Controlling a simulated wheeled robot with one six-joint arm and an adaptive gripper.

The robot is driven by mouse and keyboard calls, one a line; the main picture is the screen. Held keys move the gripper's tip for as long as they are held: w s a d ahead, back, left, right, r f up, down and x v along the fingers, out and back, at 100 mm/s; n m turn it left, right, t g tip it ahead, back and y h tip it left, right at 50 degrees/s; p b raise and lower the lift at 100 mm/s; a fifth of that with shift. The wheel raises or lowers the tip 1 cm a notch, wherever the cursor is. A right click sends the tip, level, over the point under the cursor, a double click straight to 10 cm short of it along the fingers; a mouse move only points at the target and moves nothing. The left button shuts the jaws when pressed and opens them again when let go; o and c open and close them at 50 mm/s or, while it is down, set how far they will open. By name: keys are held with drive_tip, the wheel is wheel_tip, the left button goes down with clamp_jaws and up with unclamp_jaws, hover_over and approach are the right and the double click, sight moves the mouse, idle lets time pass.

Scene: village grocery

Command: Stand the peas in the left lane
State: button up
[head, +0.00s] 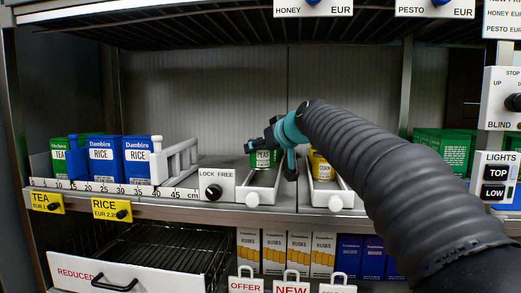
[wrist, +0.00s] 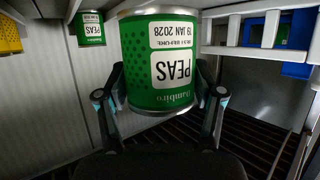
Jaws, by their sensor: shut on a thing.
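A green peas can (head: 264,158) is between the fingers of my gripper (head: 275,150), over the left lane (head: 257,196). In the wrist view this peas can (wrist: 158,62) shows large and upside down, with its label toward the camera. My gripper (wrist: 160,100) is shut on its sides. I cannot tell whether the can's base touches the lane floor. A second peas can (wrist: 91,29) stands further back in the wrist view. A yellow corn can (head: 320,167) stands in the right lane (head: 331,187); it also shows at the wrist view's edge (wrist: 9,35).
Blue rice boxes (head: 104,158) and a white fence (head: 178,158) stand left of the lanes. A "LOCK FREE" knob (head: 214,191) is beside the left lane. Green boxes (head: 443,150) stand right. The upper shelf (head: 230,30) hangs above; rusk boxes (head: 299,252) stand below.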

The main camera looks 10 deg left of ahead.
drive_tip(key=w+f, duration=0.1)
drive_tip(key=w, duration=0.2)
drive_tip(key=w+f, duration=0.1)
drive_tip(key=w, duration=0.2)
drive_tip(key=w+f, duration=0.2)
drive_tip(key=w, duration=0.1)
drive_tip(key=shift+w+d, duration=0.15)
drive_tip(key=shift+w, duration=0.2)
drive_tip(key=shift+f, duration=0.45)
idle(0.8)
drive_tip(key=o, duration=1.4)
drive_tip(key=shift+o, duration=0.2)
